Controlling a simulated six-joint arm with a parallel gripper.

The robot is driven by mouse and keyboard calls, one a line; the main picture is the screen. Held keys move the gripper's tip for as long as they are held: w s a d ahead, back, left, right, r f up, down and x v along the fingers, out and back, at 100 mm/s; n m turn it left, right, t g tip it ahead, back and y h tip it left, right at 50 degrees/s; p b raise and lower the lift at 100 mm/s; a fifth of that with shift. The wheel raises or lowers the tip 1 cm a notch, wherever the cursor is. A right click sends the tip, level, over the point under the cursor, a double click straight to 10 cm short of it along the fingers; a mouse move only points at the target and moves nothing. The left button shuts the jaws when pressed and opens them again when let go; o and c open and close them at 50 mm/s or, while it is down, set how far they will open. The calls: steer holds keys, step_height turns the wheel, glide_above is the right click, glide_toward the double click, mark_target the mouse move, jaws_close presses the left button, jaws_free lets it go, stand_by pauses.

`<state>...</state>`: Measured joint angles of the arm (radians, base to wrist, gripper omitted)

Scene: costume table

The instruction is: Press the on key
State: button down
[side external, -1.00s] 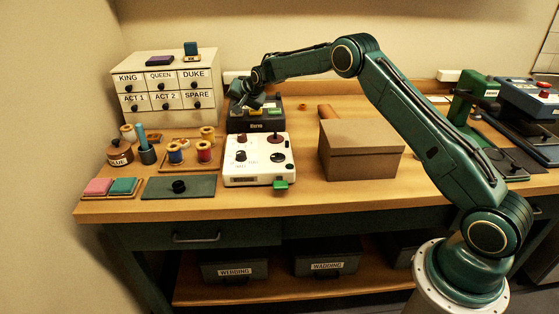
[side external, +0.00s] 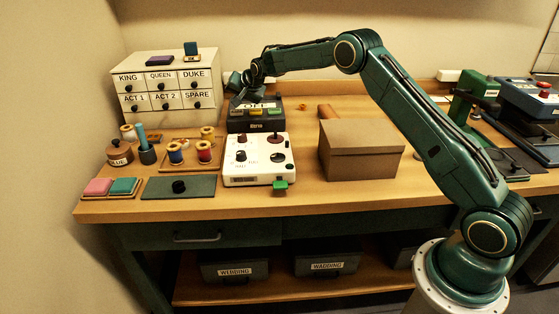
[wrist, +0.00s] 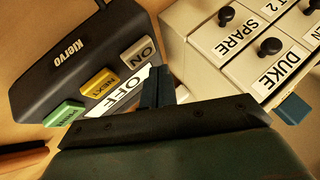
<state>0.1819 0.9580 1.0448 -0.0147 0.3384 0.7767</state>
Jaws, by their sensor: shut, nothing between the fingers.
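The on key (wrist: 138,54) is a grey key lettered ON at one end of a key row on a dark machine (wrist: 75,50). In the side view the machine (side external: 256,126) stands behind a white control box. A white OFF sign (wrist: 115,93) lies along the keys in the wrist view; it also shows in the side view (side external: 262,105). My gripper (wrist: 157,72) is shut and empty, its fingertips close beside the on key in the wrist view. In the side view my gripper (side external: 238,102) is over the machine's left end. I cannot tell whether it touches the key.
A yellow NEXT key (wrist: 100,82) and a green key (wrist: 65,113) sit beside the on key. A labelled drawer cabinet (side external: 165,80) stands at the left. The white control box (side external: 256,160) is in front, and a brown box (side external: 360,150) is to the right.

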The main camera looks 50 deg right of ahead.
mark_target(239, 113)
step_height(239, 113, up, 6)
steer(key=shift+f, duration=0.2)
stand_by(0.5)
steer(key=shift+s+r, duration=0.1)
steer(key=s+a+r+n+g, duration=0.1)
steer(key=s+a+r+n, duration=0.15)
steer(key=s+r, duration=0.45)
steer(key=s+a+r+n, duration=0.1)
steer(key=s+a+r, duration=0.25)
steer(key=s, duration=0.65)
steer(key=s+a+r+n+g, duration=0.1)
steer(key=s+a+r+n, duration=0.15)
steer(key=s+r, duration=0.45)
steer(key=s+a+f+n, duration=0.1)
steer(key=s+f, duration=0.2)
steer(key=s, duration=0.8)
steer(key=s+a+f+n+g+y, duration=0.1)
steer(key=s+a+f+n, duration=0.1)
steer(key=s, duration=0.8)
steer(key=s+a+f+n, duration=0.1)
steer(key=s+f, duration=0.3)
steer(key=s, duration=0.7)
steer(key=shift+s+a+n, duration=0.3)
steer(key=shift+a+n, duration=0.1)
